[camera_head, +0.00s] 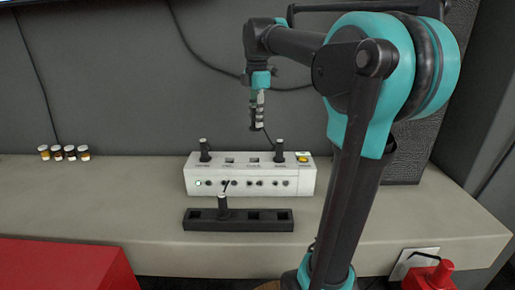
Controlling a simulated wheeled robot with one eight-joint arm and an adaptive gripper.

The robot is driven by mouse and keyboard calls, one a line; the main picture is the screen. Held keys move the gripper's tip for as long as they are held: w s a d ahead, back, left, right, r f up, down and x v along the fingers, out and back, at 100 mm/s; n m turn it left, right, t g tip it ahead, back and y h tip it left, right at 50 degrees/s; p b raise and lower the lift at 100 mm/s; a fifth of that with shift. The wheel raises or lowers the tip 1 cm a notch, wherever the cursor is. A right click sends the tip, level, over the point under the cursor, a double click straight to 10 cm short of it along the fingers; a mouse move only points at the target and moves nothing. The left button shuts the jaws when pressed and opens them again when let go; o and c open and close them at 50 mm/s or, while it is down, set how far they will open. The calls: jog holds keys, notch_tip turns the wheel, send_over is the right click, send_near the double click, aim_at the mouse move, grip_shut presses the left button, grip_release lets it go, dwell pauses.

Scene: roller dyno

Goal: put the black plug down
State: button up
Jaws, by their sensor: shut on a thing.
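My gripper (257,112) hangs above the white socket box, pointing down. It is shut on a dark thing, seemingly the black plug (254,121); the small size makes its outline hard to tell. The white box (250,174) has a black plug standing upright at its left (204,150) and another at its right (278,151), with open sockets between them. In front of the box lies a black rack (238,226). One more black plug (223,204) stands in its left half, and empty slots show at its right.
A yellow button (303,158) is on the box's right end. Several small jars (70,153) stand at the left of the grey bench (110,195). Red things (65,268) are at the front left and lower right (432,275).

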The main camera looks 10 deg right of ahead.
notch_tip(320, 180, down, 11)
jog(key=shift+r, duration=0.1)
jog(key=o, duration=1)
jog(key=shift+w, duration=0.1)
jog(key=shift+c, duration=0.2)
jog(key=shift+a, duration=0.1)
notch_tip(320, 180, up, 12)
dwell(0.6)
notch_tip(320, 180, up, 13)
dwell(0.8)
